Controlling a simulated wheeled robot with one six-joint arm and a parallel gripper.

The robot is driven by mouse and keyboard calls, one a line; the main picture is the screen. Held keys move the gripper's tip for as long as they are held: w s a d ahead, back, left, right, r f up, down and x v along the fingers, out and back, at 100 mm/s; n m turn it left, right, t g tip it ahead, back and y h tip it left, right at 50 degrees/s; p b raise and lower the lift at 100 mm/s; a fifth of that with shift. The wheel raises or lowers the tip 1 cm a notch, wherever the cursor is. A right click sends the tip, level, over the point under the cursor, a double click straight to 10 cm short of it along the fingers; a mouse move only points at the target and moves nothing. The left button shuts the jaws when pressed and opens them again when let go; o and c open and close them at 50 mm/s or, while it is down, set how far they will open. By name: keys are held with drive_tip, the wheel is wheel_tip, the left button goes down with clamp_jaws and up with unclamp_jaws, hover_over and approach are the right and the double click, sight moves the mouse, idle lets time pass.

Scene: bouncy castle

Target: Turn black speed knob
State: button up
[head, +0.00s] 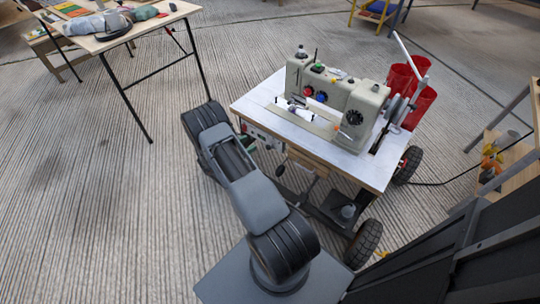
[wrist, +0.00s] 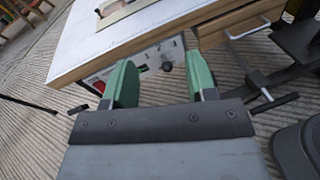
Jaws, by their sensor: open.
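A small black knob (wrist: 166,66) is on a light control panel (wrist: 138,62) under the front edge of the sewing table. In the wrist view it shows in the gap between my fingers, nearer the right one. My gripper (wrist: 160,72) is open and empty, its two green fingers pointing at the panel. I cannot tell how far the tips are from the knob, but no contact shows. In the head view the panel (head: 262,137) is partly hidden by my arm, and only a bit of green finger (head: 247,143) shows.
The white sewing table (head: 262,102) carries a beige sewing machine (head: 330,98) with red, blue and black controls. A wooden drawer (wrist: 240,20) and a crank-like lever (wrist: 262,88) lie right of the panel. A wheel (head: 364,243) stands below.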

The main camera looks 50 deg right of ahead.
sight(268, 148)
wheel_tip(268, 148, down, 14)
drive_tip(key=d+n+t+h+b, duration=0.1)
drive_tip(key=n+t+h+b, duration=0.15)
drive_tip(key=n, duration=0.25)
drive_tip(key=shift+t+y, duration=0.45)
drive_tip(key=shift+t, duration=0.1)
drive_tip(key=d+b, duration=0.1)
drive_tip(key=d, duration=0.3)
drive_tip(key=d+b, duration=0.1)
drive_tip(key=d, duration=0.3)
drive_tip(key=d+b, duration=0.1)
drive_tip(key=d, duration=0.3)
drive_tip(key=shift+w+b, duration=0.25)
drive_tip(key=shift+b, duration=0.15)
drive_tip(key=shift+d, duration=0.8)
drive_tip(key=shift+w, duration=0.1)
drive_tip(key=shift+c, duration=0.3)
